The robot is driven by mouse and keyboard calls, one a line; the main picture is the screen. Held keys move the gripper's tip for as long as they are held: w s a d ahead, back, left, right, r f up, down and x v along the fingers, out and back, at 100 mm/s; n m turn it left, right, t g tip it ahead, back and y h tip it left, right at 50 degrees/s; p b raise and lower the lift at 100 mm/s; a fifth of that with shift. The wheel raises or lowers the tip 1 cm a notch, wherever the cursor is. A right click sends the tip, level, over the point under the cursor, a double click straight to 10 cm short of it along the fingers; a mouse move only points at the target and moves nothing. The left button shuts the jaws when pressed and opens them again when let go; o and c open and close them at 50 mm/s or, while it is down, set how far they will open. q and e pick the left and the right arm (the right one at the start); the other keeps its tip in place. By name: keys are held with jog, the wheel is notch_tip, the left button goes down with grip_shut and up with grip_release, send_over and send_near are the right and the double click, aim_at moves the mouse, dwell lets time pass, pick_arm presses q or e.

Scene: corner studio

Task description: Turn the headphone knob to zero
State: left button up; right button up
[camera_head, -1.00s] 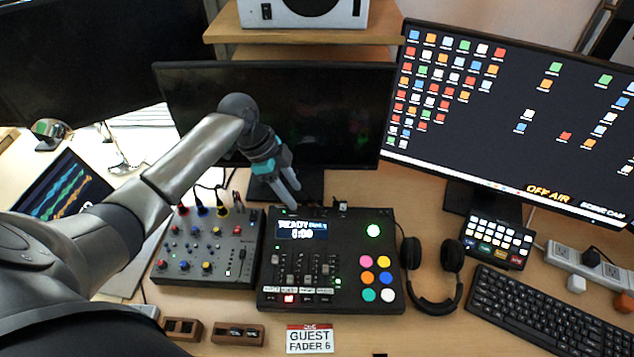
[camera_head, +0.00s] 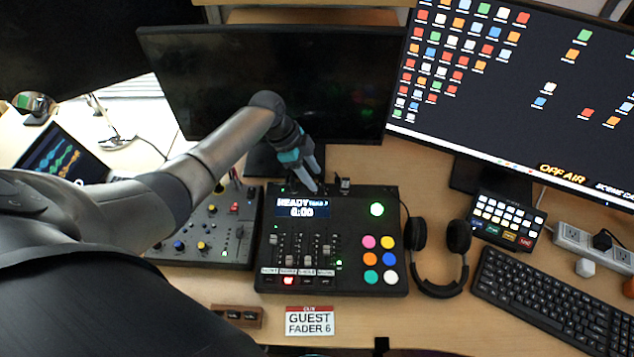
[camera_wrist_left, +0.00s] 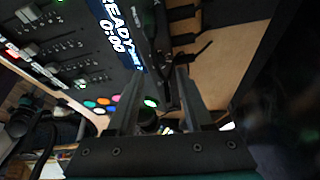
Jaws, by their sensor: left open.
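The black console (camera_head: 355,215) with the lit "READY 0:00" screen (camera_head: 302,207) sits on the desk. It also shows in the left wrist view, with its screen (camera_wrist_left: 122,38) at the top. My left gripper (camera_head: 316,186) is open, tilted down at the console's back edge, just above the screen. In the left wrist view its two fingers (camera_wrist_left: 158,76) are apart, with a glowing green button (camera_wrist_left: 151,102) beyond them. I cannot make out which part is the headphone knob. A small dark fitting (camera_head: 344,184) stands at the back edge, right of the fingers.
A smaller mixer (camera_head: 222,230) lies left of the console, partly behind my left arm. Black headphones (camera_head: 438,262) lie to the right. A dark monitor (camera_head: 270,85) stands close behind the gripper. A "GUEST FADER 6" card (camera_head: 310,321) lies in front.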

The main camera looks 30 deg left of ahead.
aim_at(320, 185)
pick_arm(q)
jog(key=shift+b+x, duration=0.3)
jog(key=shift+x, duration=1.35)
jog(key=shift+c, duration=0.3)
grip_shut()
